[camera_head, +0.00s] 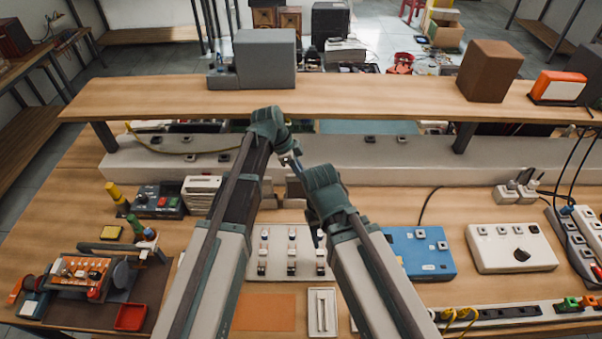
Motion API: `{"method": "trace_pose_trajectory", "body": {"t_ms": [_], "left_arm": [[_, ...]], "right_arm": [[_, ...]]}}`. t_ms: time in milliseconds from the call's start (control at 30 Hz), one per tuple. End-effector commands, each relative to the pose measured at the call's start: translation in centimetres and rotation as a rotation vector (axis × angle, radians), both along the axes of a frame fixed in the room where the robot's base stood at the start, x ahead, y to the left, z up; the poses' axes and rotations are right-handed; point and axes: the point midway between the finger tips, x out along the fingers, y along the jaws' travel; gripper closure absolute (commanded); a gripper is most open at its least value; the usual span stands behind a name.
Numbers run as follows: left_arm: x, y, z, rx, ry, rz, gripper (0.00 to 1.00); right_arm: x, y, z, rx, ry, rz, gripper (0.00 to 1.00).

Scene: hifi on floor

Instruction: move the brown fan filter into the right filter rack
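A flat orange-brown rectangle (263,312) lies at the front middle of the table; I cannot tell whether it is the brown fan filter. No filter rack can be made out for certain; my arms cover part of the middle. My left gripper (291,160) is at the end of the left arm, near the long grey ledge, and its fingers are mostly hidden. My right gripper (297,172) is close beside it, its fingers small and partly hidden by its wrist. I cannot see anything held in either gripper.
A raised wooden shelf (390,95) crosses the back, bearing a grey box (265,60) and a brown box (490,70). A switch panel (291,255) lies between my arms. A blue box (420,253) and a white box (510,248) stand right. A small red tray (130,317) lies front left.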

Motion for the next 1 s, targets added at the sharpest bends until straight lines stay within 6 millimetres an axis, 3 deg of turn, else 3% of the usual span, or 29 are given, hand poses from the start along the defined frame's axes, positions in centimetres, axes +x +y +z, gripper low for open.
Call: {"method": "trace_pose_trajectory", "body": {"t_ms": [467, 500, 667, 900, 1000], "left_arm": [[0.0, -0.01, -0.93, 0.0, 0.0, 0.0, 1.0], [0.0, -0.01, -0.93, 0.0, 0.0, 0.0, 0.8], [0.0, -0.01, -0.93, 0.0, 0.0, 0.0, 0.51], [0.0, 0.0, -0.93, 0.0, 0.0, 0.0, 0.47], [0.0, 0.0, -0.93, 0.0, 0.0, 0.0, 0.29]], "right_arm": [[0.0, 0.0, -0.93, 0.0, 0.0, 0.0, 0.5], [0.0, 0.0, -0.93, 0.0, 0.0, 0.0, 0.5], [0.0, 0.0, -0.93, 0.0, 0.0, 0.0, 0.5], [0.0, 0.0, -0.93, 0.0, 0.0, 0.0, 0.5], [0.0, 0.0, -0.94, 0.0, 0.0, 0.0, 0.5]]}}
